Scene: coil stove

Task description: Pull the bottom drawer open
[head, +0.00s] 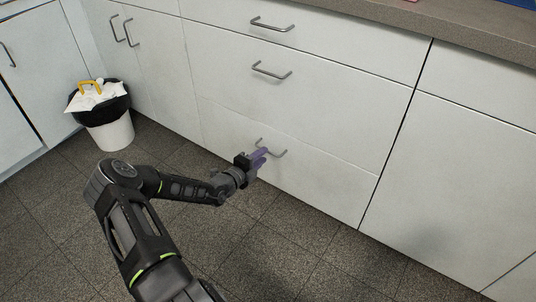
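The white bottom drawer (323,178) is the lowest of three stacked fronts and looks closed, flush with the cabinet. Its grey bar handle (279,153) shows partly. My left gripper (262,155) is at the left part of this handle, with its purplish fingers overlapping it. I cannot tell whether the fingers are around the handle or only in front of it, nor whether they are open or shut. My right gripper is not in view.
The middle drawer handle (271,70) and top drawer handle (271,25) stick out above. A white bin (112,134) with a black liner stands at the left by the cabinets. The dark tiled floor (285,245) before the drawers is clear. A countertop (440,22) runs along the top right.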

